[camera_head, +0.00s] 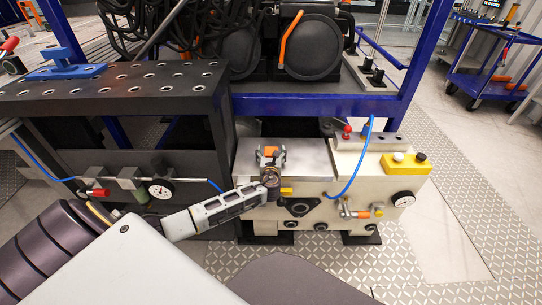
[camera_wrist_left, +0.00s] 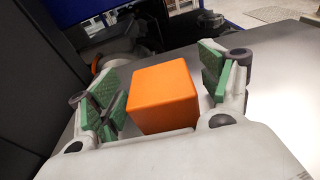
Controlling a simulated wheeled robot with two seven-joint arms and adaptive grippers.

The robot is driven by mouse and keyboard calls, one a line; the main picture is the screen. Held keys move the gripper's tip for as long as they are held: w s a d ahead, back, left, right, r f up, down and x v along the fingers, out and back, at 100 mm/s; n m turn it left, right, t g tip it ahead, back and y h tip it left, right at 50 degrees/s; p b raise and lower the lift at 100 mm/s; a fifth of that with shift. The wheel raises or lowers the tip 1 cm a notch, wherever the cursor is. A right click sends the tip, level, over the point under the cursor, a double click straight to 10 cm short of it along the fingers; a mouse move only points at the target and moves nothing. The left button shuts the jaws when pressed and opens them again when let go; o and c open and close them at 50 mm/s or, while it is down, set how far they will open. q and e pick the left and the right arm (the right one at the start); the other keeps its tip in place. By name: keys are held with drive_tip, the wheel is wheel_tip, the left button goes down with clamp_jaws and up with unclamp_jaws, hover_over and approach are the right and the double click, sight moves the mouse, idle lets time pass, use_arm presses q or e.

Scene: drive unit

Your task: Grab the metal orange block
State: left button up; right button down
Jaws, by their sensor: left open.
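The orange block (camera_head: 271,151) sits on the bare metal top (camera_head: 310,158) of the cream drive unit. In the left wrist view the orange block (camera_wrist_left: 164,99) is large and lies between the green-padded fingers. My left gripper (camera_head: 270,158) is open around the block, with a finger on each side. In the left wrist view, the left gripper (camera_wrist_left: 168,90) shows gaps between its pads and the block. The block's lower near part is hidden by the gripper body. My right gripper is not in view.
A yellow button box (camera_head: 405,164) and a red-knobbed lever (camera_head: 347,132) stand on the unit's right part. A blue hose (camera_head: 357,165) hangs over its front. A dark perforated table (camera_head: 110,88) stands at left. A blue frame beam (camera_head: 300,104) crosses behind.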

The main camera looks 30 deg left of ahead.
sight(271, 151)
use_arm(q)
drive_tip(key=shift+c, duration=0.2)
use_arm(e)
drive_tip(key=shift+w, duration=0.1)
use_arm(q)
drive_tip(key=c, duration=1.4)
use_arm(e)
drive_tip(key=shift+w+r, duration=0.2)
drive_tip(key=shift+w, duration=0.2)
use_arm(q)
drive_tip(key=shift+r, duration=0.15)
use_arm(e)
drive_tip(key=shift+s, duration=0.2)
